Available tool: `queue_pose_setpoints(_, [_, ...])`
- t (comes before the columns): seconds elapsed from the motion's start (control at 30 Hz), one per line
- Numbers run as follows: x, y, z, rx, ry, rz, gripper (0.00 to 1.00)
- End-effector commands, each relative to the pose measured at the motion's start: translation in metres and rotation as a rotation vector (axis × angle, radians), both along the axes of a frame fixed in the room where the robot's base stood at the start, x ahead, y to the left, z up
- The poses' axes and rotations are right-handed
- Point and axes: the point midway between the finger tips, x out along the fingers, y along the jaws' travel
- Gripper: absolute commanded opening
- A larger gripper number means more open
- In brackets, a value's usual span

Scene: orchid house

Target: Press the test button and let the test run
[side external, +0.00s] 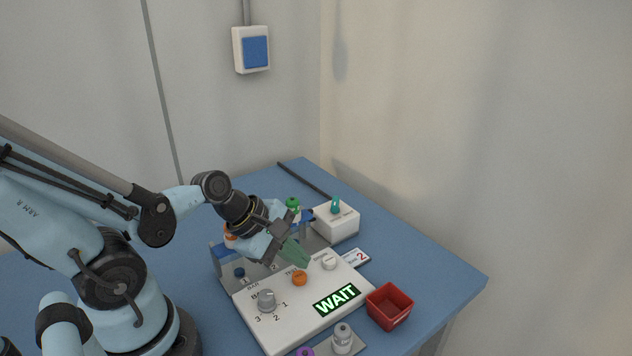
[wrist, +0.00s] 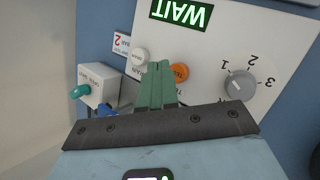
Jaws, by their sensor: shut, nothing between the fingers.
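A white test panel (side external: 288,323) lies on the blue table with a lit display (side external: 337,299) reading WAIT in green. An orange button (side external: 299,278), its label partly legible as test in the wrist view (wrist: 181,72), sits near the middle. A white round button (side external: 329,262) is beside it, also in the wrist view (wrist: 140,56). A grey knob (side external: 267,300) has the numbers 1, 2 and 3 around it. My gripper (side external: 301,259) is shut and empty, its green fingertips above the panel, close to both buttons. I cannot tell whether it touches anything.
A grey rack (side external: 223,266) with capped bottles stands behind the panel. A white box (side external: 343,227) with a teal piece on top is at the back right. A card (side external: 356,258) shows 2. A red tray (side external: 390,306) and a vial (side external: 342,339) are at the front right.

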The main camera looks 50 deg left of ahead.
Motion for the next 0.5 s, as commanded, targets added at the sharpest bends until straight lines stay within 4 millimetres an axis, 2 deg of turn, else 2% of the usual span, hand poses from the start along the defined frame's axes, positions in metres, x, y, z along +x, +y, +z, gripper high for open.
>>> queue_pose_setpoints(0.5, [-0.001, 0.0, 0.039, 0.0, 0.0, 0.0, 0.0])
